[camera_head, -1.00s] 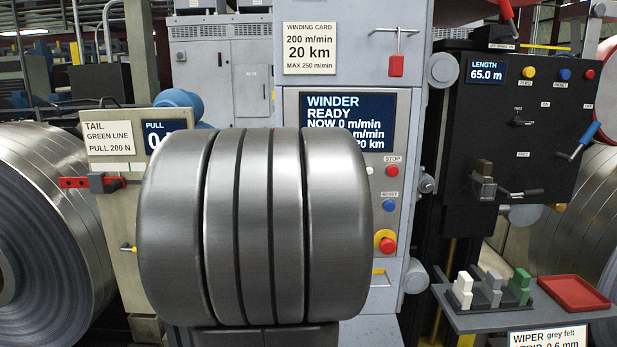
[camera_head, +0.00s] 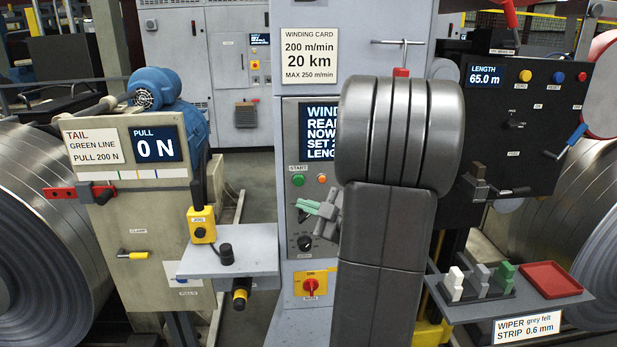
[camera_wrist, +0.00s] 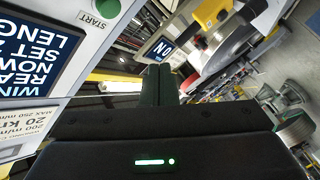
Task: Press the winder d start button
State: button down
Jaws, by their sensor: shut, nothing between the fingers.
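The winder's green start button (camera_head: 298,180) is on the grey winder panel (camera_head: 291,130), under a START label, beside an orange button (camera_head: 322,179). My gripper (camera_head: 304,207) is shut and empty. In the head view its fingers point left and appear just below the start button; I cannot tell the gap to the panel. In the wrist view the shut fingers (camera_wrist: 160,84) point away from the camera, and the start button (camera_wrist: 107,8) is at the top, left of the fingers. My arm hides the right part of the panel and its display (camera_head: 318,130).
A knob (camera_head: 305,243) and a yellow main switch (camera_head: 311,286) are below my gripper. A shelf (camera_head: 255,262) with a yellow jog control (camera_head: 202,225) juts out at left. A parts shelf (camera_head: 460,308) with blocks and a red tray (camera_head: 550,280) is at right.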

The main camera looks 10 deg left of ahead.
aim_at(299, 181)
jog(key=shift+w+a+p, duration=0.25)
jog(key=shift+w+a, duration=0.15)
jog(key=shift+w, duration=1)
jog(key=shift+w+a+p, duration=0.2)
jog(key=shift+w+a, duration=0.25)
jog(key=shift+w, duration=0.95)
jog(key=shift+w+a+p, duration=0.25)
jog(key=shift+w+a, duration=0.15)
jog(key=shift+w, duration=1)
jog(key=shift+w+a, duration=0.15)
jog(key=shift+w, duration=0.3)
